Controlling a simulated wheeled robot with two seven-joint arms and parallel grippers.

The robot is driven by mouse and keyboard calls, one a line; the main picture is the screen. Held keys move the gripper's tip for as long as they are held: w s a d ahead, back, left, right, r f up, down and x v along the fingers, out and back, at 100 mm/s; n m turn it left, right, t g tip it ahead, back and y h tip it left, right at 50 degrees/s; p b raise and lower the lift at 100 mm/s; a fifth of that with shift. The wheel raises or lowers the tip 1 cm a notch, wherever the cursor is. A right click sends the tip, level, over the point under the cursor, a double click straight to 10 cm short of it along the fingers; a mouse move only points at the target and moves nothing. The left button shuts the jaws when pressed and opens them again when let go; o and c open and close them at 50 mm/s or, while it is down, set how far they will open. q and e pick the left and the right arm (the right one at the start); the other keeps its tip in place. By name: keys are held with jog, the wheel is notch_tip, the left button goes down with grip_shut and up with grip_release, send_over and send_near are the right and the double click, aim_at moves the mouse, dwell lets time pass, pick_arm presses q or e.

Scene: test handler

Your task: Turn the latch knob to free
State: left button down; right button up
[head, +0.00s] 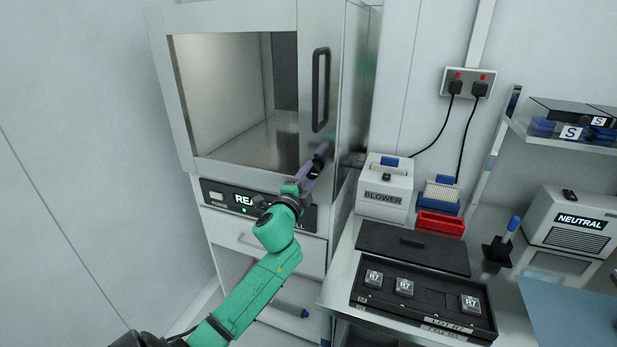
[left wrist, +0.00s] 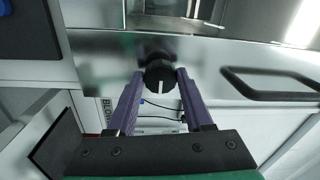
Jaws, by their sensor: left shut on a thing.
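The latch knob (left wrist: 160,78) is a round black knob with a white mark on its face, on the metal front of the handler. In the left wrist view it sits between the two purple fingertips of my left gripper (left wrist: 160,74), which is shut on it. The white mark runs roughly up and down in that view. In the head view my left gripper (head: 318,163) is at the lower part of the door frame, below the black door handle (head: 320,90), and mostly hides the knob. My right gripper is not in view.
The handler's door with a window (head: 235,100) looks closed. A display panel (head: 225,198) lies below it, partly covered by my arm. On the bench at right stand a blower (head: 385,190), a red bin (head: 440,224) and a black tray (head: 385,312) with several R7 parts.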

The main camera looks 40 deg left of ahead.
pick_arm(q)
jog(key=shift+c, duration=1.4)
grip_release()
jog(key=b+v, duration=0.2)
jog(key=v, duration=1.2)
jog(key=shift+s+b, duration=0.25)
jog(key=shift+b, duration=0.1)
jog(key=shift+d, duration=0.1)
